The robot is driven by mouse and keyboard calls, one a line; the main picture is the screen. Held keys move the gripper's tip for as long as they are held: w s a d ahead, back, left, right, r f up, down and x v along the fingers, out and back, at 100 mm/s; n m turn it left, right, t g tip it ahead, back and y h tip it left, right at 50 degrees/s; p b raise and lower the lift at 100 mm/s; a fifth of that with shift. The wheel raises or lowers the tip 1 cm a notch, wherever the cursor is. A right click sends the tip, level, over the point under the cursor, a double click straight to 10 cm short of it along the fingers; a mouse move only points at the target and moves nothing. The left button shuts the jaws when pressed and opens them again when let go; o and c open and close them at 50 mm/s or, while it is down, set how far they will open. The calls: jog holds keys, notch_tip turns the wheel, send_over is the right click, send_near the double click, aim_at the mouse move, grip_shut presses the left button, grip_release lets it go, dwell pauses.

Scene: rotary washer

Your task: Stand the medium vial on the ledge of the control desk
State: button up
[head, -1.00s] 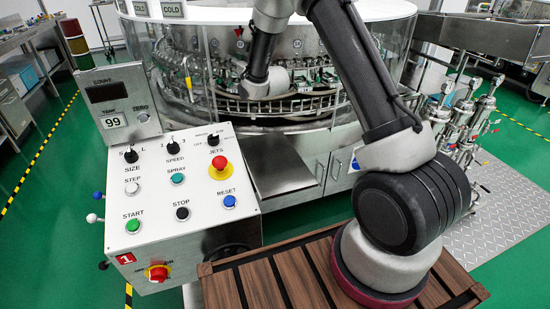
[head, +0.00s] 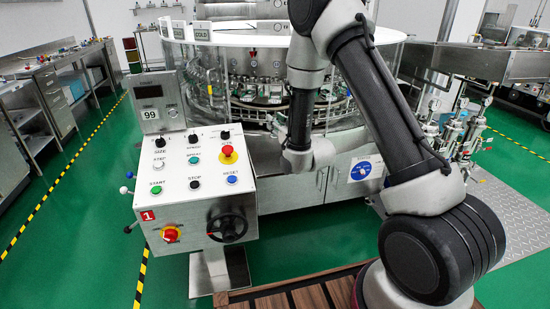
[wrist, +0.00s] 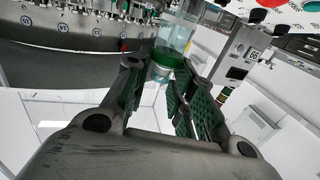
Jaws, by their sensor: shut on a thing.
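In the wrist view my gripper (wrist: 172,82) is shut on a clear vial (wrist: 177,38), which sticks out beyond the fingers. A green band shows in the vial near the fingers. Dark green pads line the fingers. In the head view the gripper (head: 277,128) is small and partly hidden by my wrist, just right of the control desk (head: 180,212); the vial is too small to make out there. The desk has a sloped white button panel, with a display box (head: 156,105) standing at its back. I cannot clearly pick out the ledge.
The round washer (head: 262,65) with its glass guard stands behind the desk. A black handwheel (head: 228,225) sticks out from the desk front. A steel workbench (head: 45,85) stands at the left. Green floor is free between bench and desk. Upright metal fittings (head: 455,140) stand at the right.

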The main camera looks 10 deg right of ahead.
notch_tip(320, 180, down, 10)
jog(key=shift+w+r, duration=0.15)
jog(key=shift+r, duration=0.1)
jog(key=shift+f, duration=0.15)
jog(key=o, duration=0.7)
jog(key=shift+o, duration=0.2)
